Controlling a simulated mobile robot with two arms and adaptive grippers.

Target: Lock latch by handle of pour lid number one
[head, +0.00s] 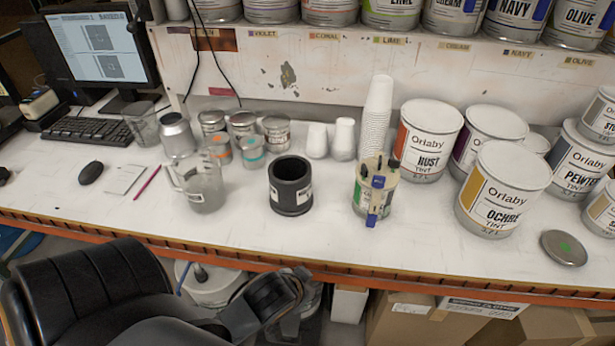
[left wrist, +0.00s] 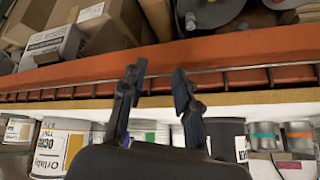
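The pour lid (head: 388,171) sits on a small can with a green label (head: 359,193), right of centre on the workbench. The lid is beige, with blue parts, one at its top and one hanging down its front, and dark knobs. I cannot tell whether its latch is locked. My left gripper (head: 296,274) is low in front of the bench edge, well below and left of the lid. In the left wrist view the left gripper (left wrist: 158,83) has its two dark fingers apart with nothing between them. My right gripper is not in view.
A black cylindrical container (head: 290,198) and a clear jug (head: 203,188) stand left of the lidded can. White cups (head: 377,105) are stacked behind it. Large paint cans (head: 502,190) crowd the right. The orange bench edge (head: 330,273) lies between my gripper and the bench top.

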